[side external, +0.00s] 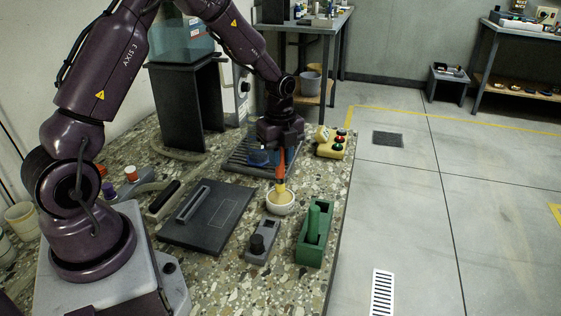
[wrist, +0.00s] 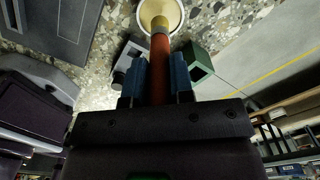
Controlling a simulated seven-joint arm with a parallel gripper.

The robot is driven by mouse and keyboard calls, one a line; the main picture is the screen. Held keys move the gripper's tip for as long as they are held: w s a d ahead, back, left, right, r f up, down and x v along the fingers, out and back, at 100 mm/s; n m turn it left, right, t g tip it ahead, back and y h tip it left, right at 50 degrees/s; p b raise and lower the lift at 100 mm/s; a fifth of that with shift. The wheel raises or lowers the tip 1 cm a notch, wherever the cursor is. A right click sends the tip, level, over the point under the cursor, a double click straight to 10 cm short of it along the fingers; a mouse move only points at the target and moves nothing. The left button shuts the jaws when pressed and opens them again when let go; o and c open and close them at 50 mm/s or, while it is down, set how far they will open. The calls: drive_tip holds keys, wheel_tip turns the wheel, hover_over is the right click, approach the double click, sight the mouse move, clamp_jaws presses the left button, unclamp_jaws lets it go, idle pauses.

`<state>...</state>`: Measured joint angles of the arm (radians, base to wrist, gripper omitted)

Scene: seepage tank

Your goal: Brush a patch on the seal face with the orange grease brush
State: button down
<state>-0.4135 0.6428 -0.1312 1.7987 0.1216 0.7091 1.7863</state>
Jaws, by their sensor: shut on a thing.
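My gripper (side external: 278,148) is shut on the orange grease brush (side external: 281,165) and holds it upright, bristles down. In the wrist view the blue fingertips (wrist: 158,82) grip the orange handle (wrist: 160,62) from both sides. The pale bristle end (side external: 281,188) is at the mouth of a small white cup (side external: 280,208) with yellowish contents; I cannot tell how deep it sits. The cup also shows at the top of the wrist view (wrist: 178,14). A dark flat plate, apparently the seal face (side external: 193,235), lies left of the cup with a thin outlined rectangle and a raised bar.
A ribbed dark rack (side external: 245,163) and a yellow button box (side external: 331,143) are behind. The speckled bench ends at right.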

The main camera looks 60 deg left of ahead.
drive_tip(key=shift+r, duration=2.3)
